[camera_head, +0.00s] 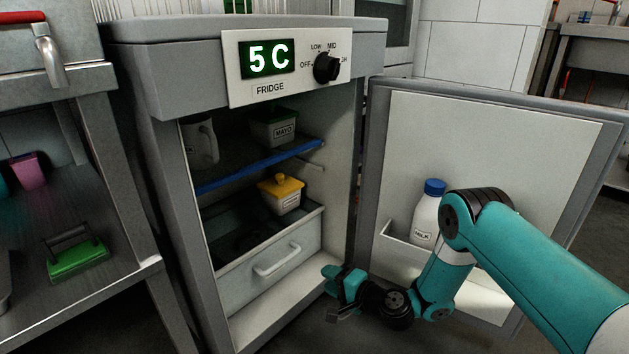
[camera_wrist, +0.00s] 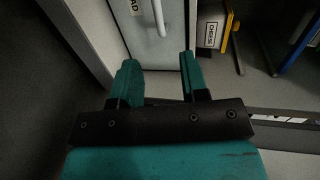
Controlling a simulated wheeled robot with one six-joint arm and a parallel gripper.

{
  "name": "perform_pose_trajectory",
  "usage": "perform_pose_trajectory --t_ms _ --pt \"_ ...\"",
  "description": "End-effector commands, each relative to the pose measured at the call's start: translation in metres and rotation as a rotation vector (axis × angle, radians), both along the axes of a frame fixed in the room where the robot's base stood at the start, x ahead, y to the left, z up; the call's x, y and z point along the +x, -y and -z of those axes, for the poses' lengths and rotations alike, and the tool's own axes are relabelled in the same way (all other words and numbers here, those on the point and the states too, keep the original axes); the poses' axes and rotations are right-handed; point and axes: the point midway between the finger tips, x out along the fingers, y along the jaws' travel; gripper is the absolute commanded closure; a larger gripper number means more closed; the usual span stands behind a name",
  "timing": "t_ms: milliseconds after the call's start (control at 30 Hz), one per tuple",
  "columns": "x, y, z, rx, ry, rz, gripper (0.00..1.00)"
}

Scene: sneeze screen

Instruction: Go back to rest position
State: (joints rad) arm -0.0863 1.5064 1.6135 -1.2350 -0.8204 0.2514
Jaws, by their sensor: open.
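My gripper (camera_head: 346,285) is at the front of the open fridge, low down, near the right side of its opening and below the drawer's level. It also shows in the wrist view (camera_wrist: 158,78), where its two teal fingers are apart with nothing between them. The fridge (camera_head: 160,75) has a display reading 5 C and a dial. Its door (camera_head: 490,150) stands open to the right, and my teal arm crosses in front of it. In the wrist view a white drawer front with a handle (camera_wrist: 158,15) lies beyond the fingers.
A milk bottle (camera_head: 427,215) stands in the door bin. A mayo tub (camera_head: 275,128) and a pale jug (camera_head: 203,142) are on the upper shelf; a yellow-lidded tub (camera_head: 281,195) sits lower. A metal table (camera_head: 140,270) with a green-based item (camera_head: 77,258) stands left.

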Motion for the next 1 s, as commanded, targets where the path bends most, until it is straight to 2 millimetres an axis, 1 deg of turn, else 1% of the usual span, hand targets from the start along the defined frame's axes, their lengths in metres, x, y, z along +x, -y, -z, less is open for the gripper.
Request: perform_pose_trajectory --t_ms 33,67,133,167,200,267,300,367,400,467,500,567,600,667,700,767,800,900,1000 --pt "0.003 -0.005 -0.019 -0.013 0.017 -0.029 0.59" --pt "0.003 -0.008 -0.031 -0.027 0.028 -0.052 0.59" --pt "0.003 -0.018 -0.067 -0.071 0.058 -0.128 0.59" --pt "0.001 -0.023 -0.085 -0.097 0.072 -0.167 0.59" --pt "-0.003 -0.029 -0.11 -0.135 0.091 -0.223 0.59" --pt "-0.012 -0.036 -0.147 -0.198 0.119 -0.311 0.59" --pt "-0.02 -0.04 -0.171 -0.241 0.134 -0.367 0.59" --pt "-0.035 -0.044 -0.204 -0.31 0.156 -0.449 0.59" --pt "-0.046 -0.045 -0.226 -0.354 0.169 -0.5 0.59" --pt "-0.064 -0.044 -0.257 -0.424 0.186 -0.573 0.59" --pt "-0.078 -0.042 -0.276 -0.472 0.194 -0.621 0.59" --pt "-0.1 -0.037 -0.304 -0.541 0.203 -0.687 0.59" --pt "-0.116 -0.033 -0.321 -0.589 0.209 -0.729 0.59" --pt "-0.14 -0.024 -0.344 -0.661 0.211 -0.788 0.59" --pt "-0.158 -0.018 -0.359 -0.709 0.21 -0.826 0.59" --pt "-0.184 -0.006 -0.379 -0.779 0.207 -0.878 0.59" --pt "-0.201 0.003 -0.39 -0.822 0.2 -0.908 0.59" --pt "-0.238 0.023 -0.41 -0.915 0.181 -0.97 0.59" --pt "-0.27 0.042 -0.423 -0.987 0.157 -1.014 0.59"
